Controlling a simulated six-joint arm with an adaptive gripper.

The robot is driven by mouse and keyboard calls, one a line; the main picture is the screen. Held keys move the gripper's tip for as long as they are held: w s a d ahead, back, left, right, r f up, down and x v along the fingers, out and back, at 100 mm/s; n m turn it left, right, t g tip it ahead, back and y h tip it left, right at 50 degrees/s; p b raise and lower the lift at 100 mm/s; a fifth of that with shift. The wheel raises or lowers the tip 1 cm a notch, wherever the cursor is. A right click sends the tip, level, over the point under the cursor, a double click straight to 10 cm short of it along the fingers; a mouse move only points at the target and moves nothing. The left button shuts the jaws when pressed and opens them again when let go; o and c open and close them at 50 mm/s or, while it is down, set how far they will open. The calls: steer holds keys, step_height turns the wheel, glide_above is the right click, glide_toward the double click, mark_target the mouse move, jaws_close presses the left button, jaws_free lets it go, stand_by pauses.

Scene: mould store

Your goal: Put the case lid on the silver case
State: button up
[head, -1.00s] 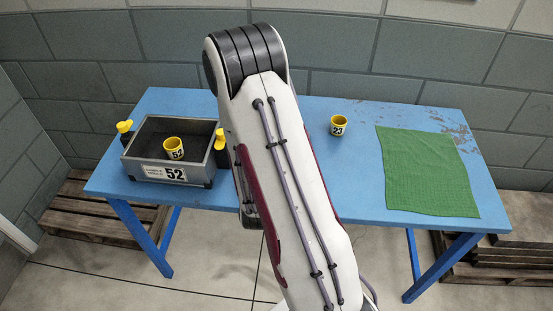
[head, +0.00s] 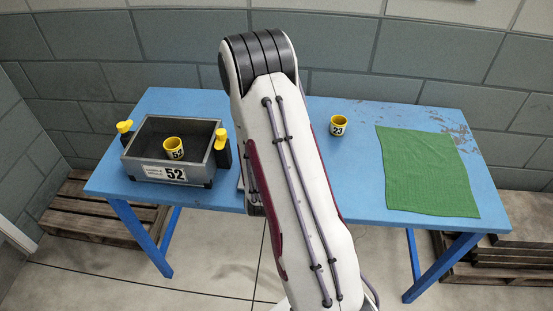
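The silver case (head: 201,173) stands open on the left part of the blue table, with a "52" label on its front. A yellow cup (head: 173,146) with a dark number label is inside it. No case lid can be made out; a thin grey edge (head: 240,184) shows just left of my arm, but I cannot tell what it belongs to. My arm rises across the middle of the head view, right of the case, and hides part of the table. My gripper is not visible.
Black bottles with yellow tops stand close to the case, one at its left (head: 125,130) and one at its right (head: 222,149). Another yellow cup (head: 338,125) stands right of my arm. A green cloth (head: 428,172) lies on the right of the blue table (head: 360,165). Pallets lie on the floor.

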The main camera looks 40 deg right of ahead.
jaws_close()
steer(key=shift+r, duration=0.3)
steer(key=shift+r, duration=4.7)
